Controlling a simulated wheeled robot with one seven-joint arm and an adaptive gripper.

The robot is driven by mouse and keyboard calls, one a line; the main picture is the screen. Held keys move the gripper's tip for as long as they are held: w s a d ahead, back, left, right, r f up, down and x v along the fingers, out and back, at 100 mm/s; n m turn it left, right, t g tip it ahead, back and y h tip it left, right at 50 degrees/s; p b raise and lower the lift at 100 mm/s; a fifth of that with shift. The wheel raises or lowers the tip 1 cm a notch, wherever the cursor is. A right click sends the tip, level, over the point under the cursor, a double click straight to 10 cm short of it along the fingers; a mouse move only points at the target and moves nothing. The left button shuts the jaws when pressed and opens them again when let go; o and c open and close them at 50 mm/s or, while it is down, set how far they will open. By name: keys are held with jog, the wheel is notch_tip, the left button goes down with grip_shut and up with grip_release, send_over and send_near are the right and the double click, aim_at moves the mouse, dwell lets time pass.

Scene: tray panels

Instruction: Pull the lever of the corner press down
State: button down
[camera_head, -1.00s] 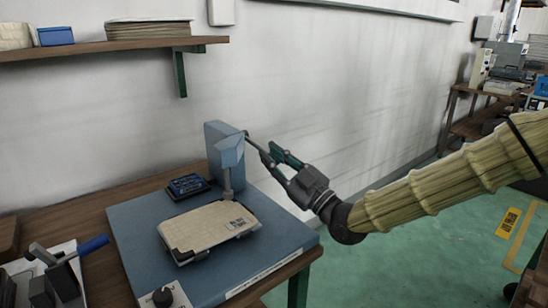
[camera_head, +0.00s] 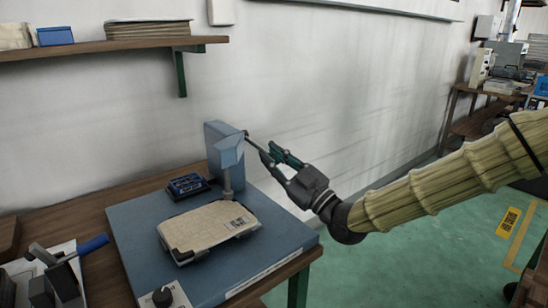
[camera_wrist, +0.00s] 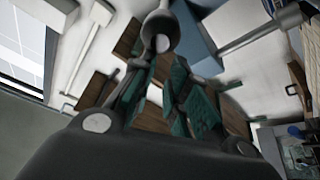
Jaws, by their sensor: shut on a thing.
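The blue-grey corner press (camera_head: 222,150) stands at the back of the blue base plate, against the wall. Its thin dark lever (camera_head: 249,138) sticks out to the right from the upper part of the press and slopes slightly down to my gripper. My gripper (camera_head: 268,152) reaches in from the right and is shut on the lever's outer end. In the wrist view a round grey knob (camera_wrist: 160,38) shows at the fingertips, between the green-padded fingers; their exact contact is hard to see. A beige tray panel (camera_head: 208,230) lies on the base plate below the press head.
A small blue box (camera_head: 187,186) sits left of the press. A wooden shelf (camera_head: 110,48) hangs above. The floor right of the bench is free.

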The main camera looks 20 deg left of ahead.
jog(key=s+d+p, duration=0.2)
jog(key=s+d, duration=0.2)
jog(key=d, duration=0.4)
jog(key=shift+s+r, duration=0.25)
jog(key=shift+s, duration=0.15)
jog(key=shift+d, duration=0.1)
